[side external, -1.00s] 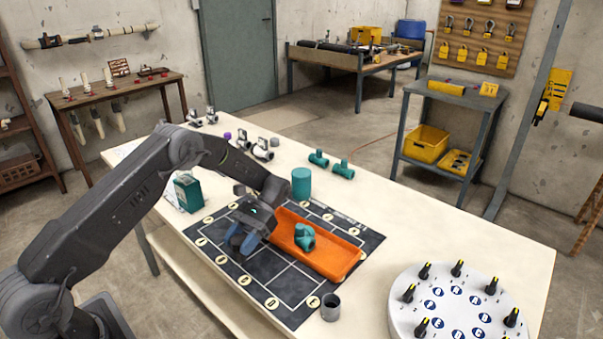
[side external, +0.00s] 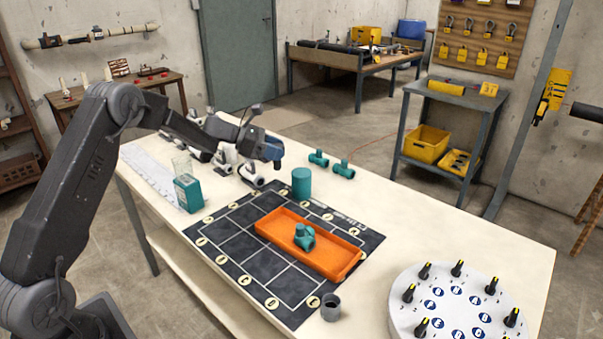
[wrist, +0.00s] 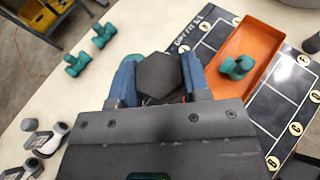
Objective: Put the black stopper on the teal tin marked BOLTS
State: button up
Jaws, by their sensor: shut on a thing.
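The teal tin (side external: 302,186) is a plain upright cylinder on the table, at the back edge of the dark mat. No marking can be read on it. My gripper (side external: 271,157) is in the air, to the left of the tin and higher in the side view. In the wrist view its blue fingers (wrist: 158,82) are shut on the black stopper (wrist: 159,74), a dark six-sided piece. The stopper cannot be made out in the side view. In the wrist view the stopper and fingers hide what lies behind them.
An orange tray (side external: 338,258) holding a teal fitting (side external: 304,237) lies on the gridded mat (side external: 235,245). A teal box (side external: 188,194), grey-white valves (side external: 250,176), teal fittings (side external: 343,171), a grey cup (side external: 330,307) and a round dial board (side external: 455,305) stand around it.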

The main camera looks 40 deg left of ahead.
jog(key=w+a+r+n+t+y, duration=0.3)
jog(key=a+r+n+y, duration=0.15)
jog(key=a, duration=0.35)
send_over(301, 172)
notch_tip(301, 172, down, 6)
jog(key=shift+f, duration=1.9)
jog(key=shift+f, duration=0.15)
jog(key=o, duration=1)
